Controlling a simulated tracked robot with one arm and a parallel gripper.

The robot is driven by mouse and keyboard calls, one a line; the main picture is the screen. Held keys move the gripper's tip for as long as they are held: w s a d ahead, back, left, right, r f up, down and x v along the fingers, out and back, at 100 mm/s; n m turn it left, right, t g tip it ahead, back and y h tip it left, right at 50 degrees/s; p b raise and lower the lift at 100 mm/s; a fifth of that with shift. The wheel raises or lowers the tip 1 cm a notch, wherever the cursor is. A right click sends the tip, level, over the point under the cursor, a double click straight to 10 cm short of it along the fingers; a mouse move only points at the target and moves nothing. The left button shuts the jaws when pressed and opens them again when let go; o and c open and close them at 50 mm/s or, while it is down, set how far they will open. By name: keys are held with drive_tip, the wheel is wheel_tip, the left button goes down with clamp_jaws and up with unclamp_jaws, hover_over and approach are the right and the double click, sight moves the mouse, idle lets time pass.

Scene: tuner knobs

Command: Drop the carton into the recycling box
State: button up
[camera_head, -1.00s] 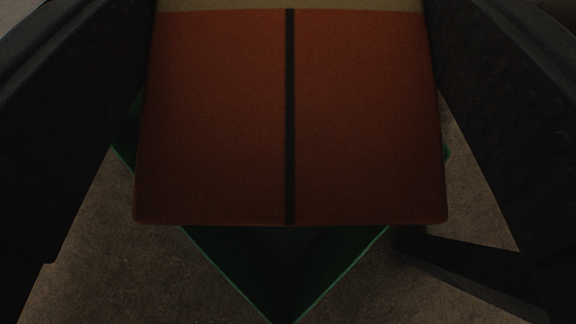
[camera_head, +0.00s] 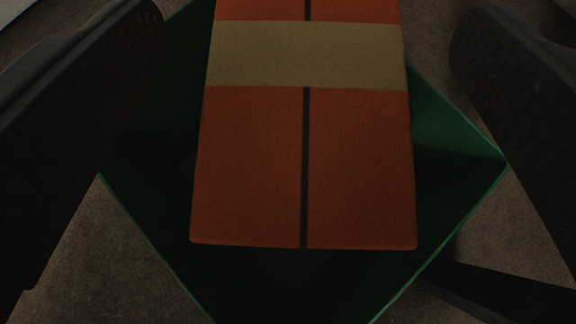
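The carton (camera_head: 255,160) is orange with a tan band and a dark stripe along its middle. It is below and between the fingers of my gripper (camera_head: 310,40), with a clear gap on both sides. My gripper is open and no finger touches the carton. The green recycling box (camera_head: 460,160) is beneath the carton, turned cornerwise, and the carton hides much of its inside. The carton lies within the box's outline at the near end. I cannot tell whether it is in the air or touching the box floor. Its far end is cut off by the frame.
Brown-grey floor (camera_head: 110,240) surrounds the box and looks bare at the lower left. A dark bar (camera_head: 500,290) crosses the lower right; I cannot tell what it is. The view is dim.

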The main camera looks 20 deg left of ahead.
drive_tip(key=shift+o, duration=0.3)
drive_tip(key=p+v, duration=0.5)
drive_tip(key=v, duration=0.8)
drive_tip(key=shift+s, duration=0.35)
drive_tip(key=shift+r, duration=0.1)
